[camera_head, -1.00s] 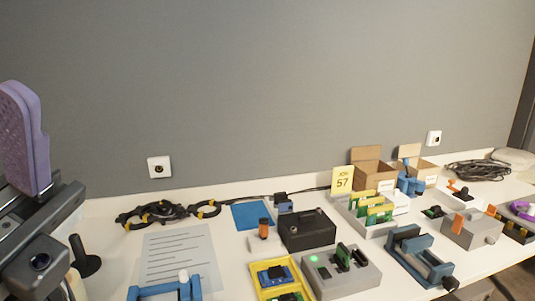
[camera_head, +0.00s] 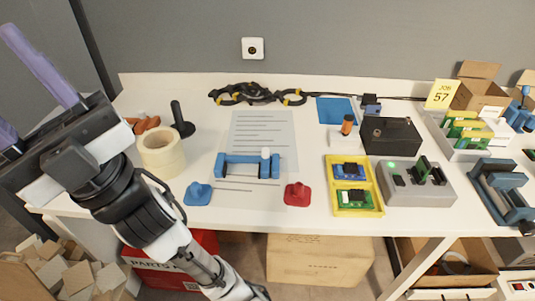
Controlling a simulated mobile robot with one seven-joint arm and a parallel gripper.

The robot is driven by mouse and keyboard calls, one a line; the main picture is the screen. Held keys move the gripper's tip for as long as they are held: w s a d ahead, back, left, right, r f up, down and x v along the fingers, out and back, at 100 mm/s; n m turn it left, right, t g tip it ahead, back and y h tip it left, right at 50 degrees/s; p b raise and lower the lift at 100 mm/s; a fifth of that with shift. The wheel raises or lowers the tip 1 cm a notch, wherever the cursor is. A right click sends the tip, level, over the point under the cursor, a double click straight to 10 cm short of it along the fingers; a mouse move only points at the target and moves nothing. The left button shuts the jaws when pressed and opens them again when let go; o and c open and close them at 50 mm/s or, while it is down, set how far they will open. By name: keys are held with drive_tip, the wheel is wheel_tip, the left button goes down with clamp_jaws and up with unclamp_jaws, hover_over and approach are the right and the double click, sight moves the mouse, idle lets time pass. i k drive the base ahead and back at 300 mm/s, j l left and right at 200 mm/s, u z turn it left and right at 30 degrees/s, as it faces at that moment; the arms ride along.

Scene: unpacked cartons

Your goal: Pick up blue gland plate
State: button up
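The blue gland plate (camera_head: 198,193) is a small blue plate with a raised round boss. It lies on the white table (camera_head: 250,218) near its front edge, left of the blue clamp-like fixture (camera_head: 249,167). A similar red plate (camera_head: 297,193) lies to its right. My gripper (camera_head: 18,95) is at the left edge of the view, with its purple fingers pointing up and left, away from the table. The fingers stand apart with nothing seen between them; one is partly cut off by the frame. My gripper is well left of the blue plate and apart from it.
A tape roll (camera_head: 162,152) and a black upright handle (camera_head: 181,119) stand behind the blue plate. A printed sheet (camera_head: 262,130) lies behind the fixture. A yellow tray (camera_head: 354,186) and grey box (camera_head: 418,186) are to the right. Cartons (camera_head: 318,258) stand under the table.

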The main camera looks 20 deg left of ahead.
sight(196, 194)
drive_tip(key=u, duration=0.95)
